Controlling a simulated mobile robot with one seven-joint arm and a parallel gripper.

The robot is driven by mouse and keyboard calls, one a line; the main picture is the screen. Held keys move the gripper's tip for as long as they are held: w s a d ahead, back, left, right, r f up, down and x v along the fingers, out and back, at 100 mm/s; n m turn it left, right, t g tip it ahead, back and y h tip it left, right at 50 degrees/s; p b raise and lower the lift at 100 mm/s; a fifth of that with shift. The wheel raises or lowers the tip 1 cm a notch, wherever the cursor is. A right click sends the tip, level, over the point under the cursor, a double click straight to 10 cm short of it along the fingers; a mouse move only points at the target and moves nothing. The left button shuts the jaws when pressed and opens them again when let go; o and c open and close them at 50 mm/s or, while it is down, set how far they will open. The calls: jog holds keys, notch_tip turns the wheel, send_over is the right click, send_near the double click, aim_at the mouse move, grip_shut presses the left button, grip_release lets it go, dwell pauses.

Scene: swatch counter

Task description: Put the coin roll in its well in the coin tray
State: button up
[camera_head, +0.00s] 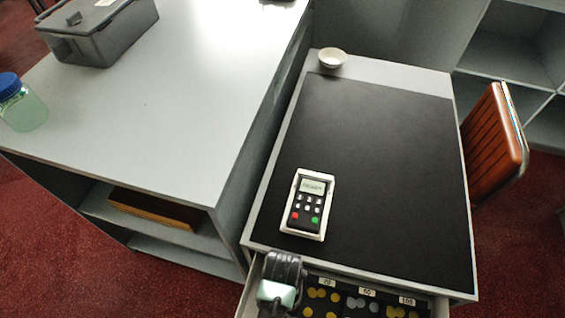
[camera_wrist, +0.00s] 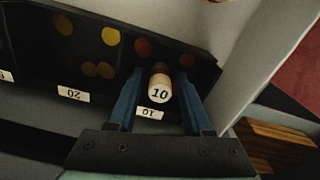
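The coin roll (camera_wrist: 160,88), with a pale end marked 10 and a reddish-brown far part, is in the wrist view, at the well labelled 10 (camera_wrist: 151,113). My gripper (camera_wrist: 160,75) is open, its two blue fingers on either side of the roll with a narrow gap visible at each side. Whether the roll rests on the well floor is hard to tell. The dark coin tray (camera_head: 322,283) sits in the open drawer in the head view. There my gripper (camera_head: 277,293) covers the tray's left end and hides the roll.
Other wells hold loose gold and silver coins, with labels 20 (camera_head: 326,282), 50 and 100. A card terminal (camera_head: 308,204) lies on the black mat (camera_head: 390,150) above the drawer. A small bowl (camera_head: 332,58) stands behind. A grey counter (camera_head: 170,110) is at left.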

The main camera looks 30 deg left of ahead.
jog(key=shift+o, duration=0.4)
notch_tip(320, 180, up, 12)
jog(key=p, duration=0.3)
jog(key=w+r+m+t+y, duration=0.15)
jog(key=w+r+t, duration=0.65)
jog(key=w+r, duration=0.85)
jog(key=w+d+r+m+t, duration=0.1)
jog(key=w+r+t, duration=0.2)
jog(key=r, duration=0.4)
jog(key=w+d+r+t, duration=0.2)
jog(key=w+r, duration=0.2)
jog(key=r, duration=0.3)
jog(key=s+d+r+m+t, duration=0.15)
jog(key=r+t, duration=0.25)
jog(key=r, duration=0.8)
jog(key=s+d+r+t, duration=0.15)
jog(key=r+t, duration=0.25)
jog(key=r, duration=0.9)
jog(key=s+d+r+m+t, duration=0.1)
jog(key=s+d+r+t, duration=0.1)
jog(key=r, duration=0.5)
jog(key=s+d+r+t+h, duration=0.1)
jog(key=s+r+t, duration=0.3)
jog(key=s+r, duration=0.2)
jog(key=shift+s+d+r+m, duration=0.35)
jog(key=shift+s+m, duration=0.05)
jog(key=shift+s, duration=0.4)
jog(key=shift+h, duration=0.25)
